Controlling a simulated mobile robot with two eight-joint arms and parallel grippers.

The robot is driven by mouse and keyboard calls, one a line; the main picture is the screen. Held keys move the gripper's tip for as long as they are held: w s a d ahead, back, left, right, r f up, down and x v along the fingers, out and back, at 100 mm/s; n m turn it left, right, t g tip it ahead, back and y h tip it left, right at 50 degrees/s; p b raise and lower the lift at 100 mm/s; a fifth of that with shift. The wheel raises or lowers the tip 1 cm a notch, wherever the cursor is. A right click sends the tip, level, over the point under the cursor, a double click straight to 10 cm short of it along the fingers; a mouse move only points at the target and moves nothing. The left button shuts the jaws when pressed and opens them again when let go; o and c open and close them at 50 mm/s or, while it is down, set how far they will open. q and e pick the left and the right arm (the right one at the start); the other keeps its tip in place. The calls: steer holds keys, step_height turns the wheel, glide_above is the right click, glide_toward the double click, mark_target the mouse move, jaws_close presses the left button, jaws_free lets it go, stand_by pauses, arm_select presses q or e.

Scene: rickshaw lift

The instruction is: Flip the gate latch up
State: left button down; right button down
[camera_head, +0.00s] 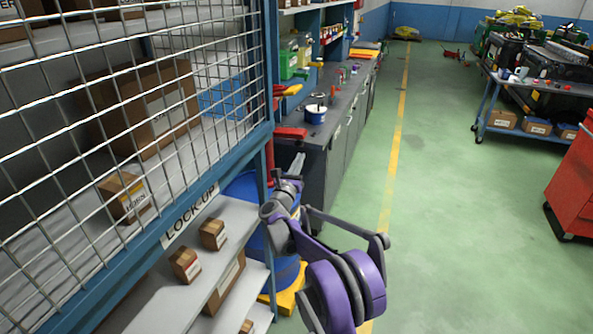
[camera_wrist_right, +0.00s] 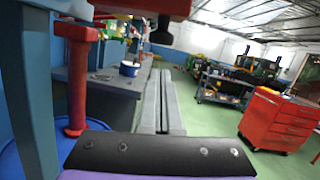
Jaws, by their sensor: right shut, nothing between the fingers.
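The wire-mesh gate (camera_head: 150,130) with a blue frame fills the left of the head view. At its right edge are red parts: an upright post (camera_head: 270,160) and a flat red bar (camera_head: 291,132) sticking out to the right, which looks like the latch. In the right wrist view the red post (camera_wrist_right: 77,85) stands left of the fingers, and a red bar (camera_wrist_right: 130,6) crosses the top edge. My right gripper (camera_head: 298,162) is shut and empty, just below the red bar; its fingers (camera_wrist_right: 158,100) lie together. I cannot tell whether they touch it. My left gripper is not in view.
A grey workbench (camera_head: 335,120) with a small white-and-blue tub (camera_head: 315,114) stands behind the gate edge. A blue drum (camera_head: 285,250) is below my right gripper. The green floor is free to the right, as far as a red cabinet (camera_head: 575,180).

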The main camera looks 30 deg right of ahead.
mark_target(290, 137)
step_height(290, 137, up, 2)
steer(key=shift+a+r, duration=0.1)
steer(key=shift+a, duration=0.05)
steer(key=shift+r, duration=0.1)
stand_by(0.4)
steer(key=shift+s+r+n, duration=0.1)
steer(key=shift+r+n, duration=0.1)
steer(key=shift+n, duration=0.2)
